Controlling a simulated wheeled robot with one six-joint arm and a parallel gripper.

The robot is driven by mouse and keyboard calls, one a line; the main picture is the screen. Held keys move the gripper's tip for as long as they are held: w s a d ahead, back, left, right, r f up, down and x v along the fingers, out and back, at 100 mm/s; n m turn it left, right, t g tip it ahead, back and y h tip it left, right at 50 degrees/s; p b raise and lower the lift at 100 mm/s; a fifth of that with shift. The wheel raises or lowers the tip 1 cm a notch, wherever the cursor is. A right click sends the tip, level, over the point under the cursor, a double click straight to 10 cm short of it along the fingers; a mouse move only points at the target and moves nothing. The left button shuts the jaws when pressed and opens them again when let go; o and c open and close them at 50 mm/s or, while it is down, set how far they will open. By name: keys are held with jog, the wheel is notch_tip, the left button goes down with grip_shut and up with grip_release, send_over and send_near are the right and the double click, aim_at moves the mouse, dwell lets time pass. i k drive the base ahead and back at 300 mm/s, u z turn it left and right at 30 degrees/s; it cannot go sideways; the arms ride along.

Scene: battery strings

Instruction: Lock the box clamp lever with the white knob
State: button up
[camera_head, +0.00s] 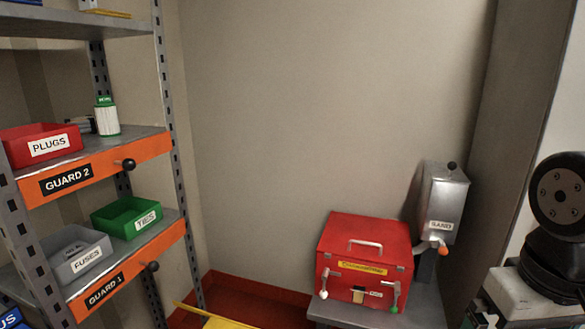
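A red box (364,250) with a handle on its lid stands on a grey bench at the lower right. On the left of its front is a clamp lever with a white knob (323,294); the knob hangs at the lower end of the lever. A similar lever with a green knob (394,309) hangs on the right of the front. The lid looks closed. The levers are small here, and I cannot tell whether either is latched. My gripper is not in view; only dark parts of my own arm show at the right edge.
A grey SAND dispenser (443,205) with an orange-knobbed lever stands right of the box. A shelf rack on the left has orange guards (95,171) and holds a red PLUGS bin (40,144), a green TIES bin (127,216) and a grey FUSES bin (77,252). Something yellow (222,322) lies at the bottom.

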aim_at(323, 294)
jog(key=k, duration=0.65)
jog(key=u, duration=0.4)
jog(key=i, duration=1.4)
jog(key=z, duration=0.4)
